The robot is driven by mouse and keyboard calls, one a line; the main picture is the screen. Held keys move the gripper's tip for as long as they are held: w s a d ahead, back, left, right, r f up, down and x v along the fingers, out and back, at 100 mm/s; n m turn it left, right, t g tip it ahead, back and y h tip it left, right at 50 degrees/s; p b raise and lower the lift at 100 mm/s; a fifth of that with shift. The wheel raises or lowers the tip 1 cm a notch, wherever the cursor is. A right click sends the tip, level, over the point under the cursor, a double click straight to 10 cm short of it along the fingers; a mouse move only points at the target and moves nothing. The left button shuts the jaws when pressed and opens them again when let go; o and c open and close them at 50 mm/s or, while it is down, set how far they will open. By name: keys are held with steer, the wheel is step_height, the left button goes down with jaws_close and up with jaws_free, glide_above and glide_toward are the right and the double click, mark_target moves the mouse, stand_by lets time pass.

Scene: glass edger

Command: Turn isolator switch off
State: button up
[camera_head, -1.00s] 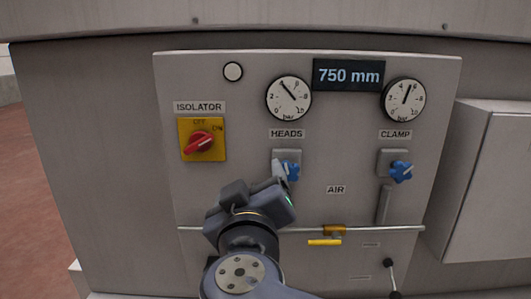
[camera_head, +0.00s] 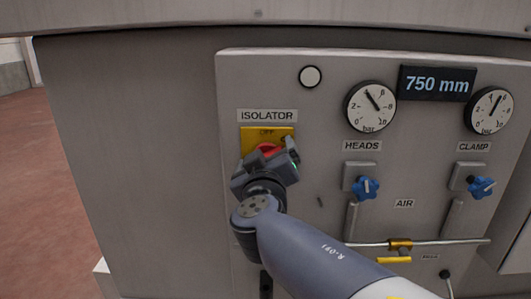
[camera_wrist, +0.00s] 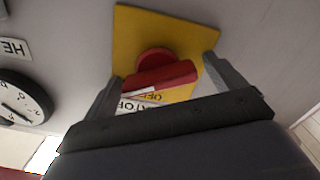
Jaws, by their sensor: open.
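The isolator switch is a red rotary knob (camera_head: 268,151) on a yellow plate (camera_head: 262,134) below the ISOLATOR label (camera_head: 267,116). In the head view my gripper (camera_head: 276,155) is in front of the plate and hides most of the knob and the ON mark. In the wrist view the red knob (camera_wrist: 163,72) on its yellow plate (camera_wrist: 140,30) lies between the two fingers of my gripper (camera_wrist: 160,85). The fingers are open, one on each side, with gaps to the knob.
To the right are the HEADS gauge (camera_head: 370,107), the CLAMP gauge (camera_head: 489,110), two blue knobs, (camera_head: 366,188) being the nearer blue one, and a yellow-handled valve (camera_head: 398,246) on a pipe. A display (camera_head: 437,84) reads 750 mm. The panel left of the switch is bare.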

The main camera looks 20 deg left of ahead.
steer(key=c, duration=1)
steer(key=shift+o, duration=0.2)
steer(key=shift+f+n+b, duration=0.1)
steer(key=shift+n+b, duration=0.2)
steer(key=shift+b, duration=0.2)
steer(key=shift+n+b, duration=0.6)
steer(key=n+b, duration=0.2)
steer(key=n, duration=0.1)
steer(key=shift+a+f, duration=0.1)
steer(key=n+b, duration=0.1)
steer(key=n, duration=0.2)
steer(key=shift+n+b, duration=0.4)
steer(key=shift+n, duration=1.6)
steer(key=shift+b, duration=0.3)
